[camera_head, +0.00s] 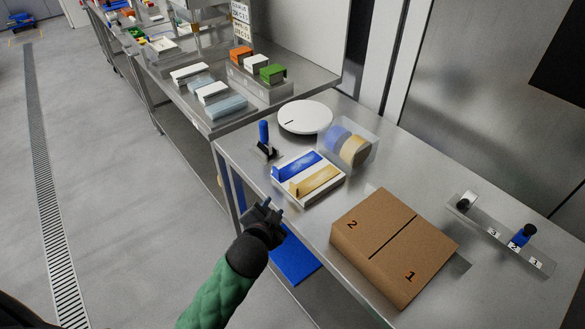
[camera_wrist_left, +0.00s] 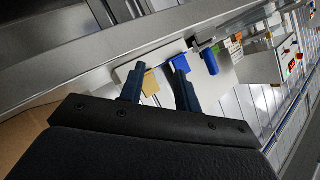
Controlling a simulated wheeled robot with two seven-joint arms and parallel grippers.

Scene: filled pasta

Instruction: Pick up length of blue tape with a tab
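A length of blue tape (camera_head: 301,168) lies on a white tray (camera_head: 309,201), beside a length of tan tape (camera_head: 318,180), in the head view. A small upright piece at the blue tape's left end may be its tab. My left gripper (camera_head: 274,206) is in front of the tray's near left corner, apart from the tape. In the left wrist view, my left gripper (camera_wrist_left: 158,75) has its two dark fingers spread, with nothing held between them. A tan patch (camera_wrist_left: 150,82) shows beyond, between the fingers. My right gripper is not in view.
A cardboard box (camera_head: 393,240) marked 1 and 2 stands right of the tray. Behind are a clear holder with tape rolls (camera_head: 349,145), a white disc (camera_head: 305,117) and a blue-handled tool (camera_head: 264,135). A numbered rack (camera_head: 500,236) is far right. The table's left edge is near my gripper.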

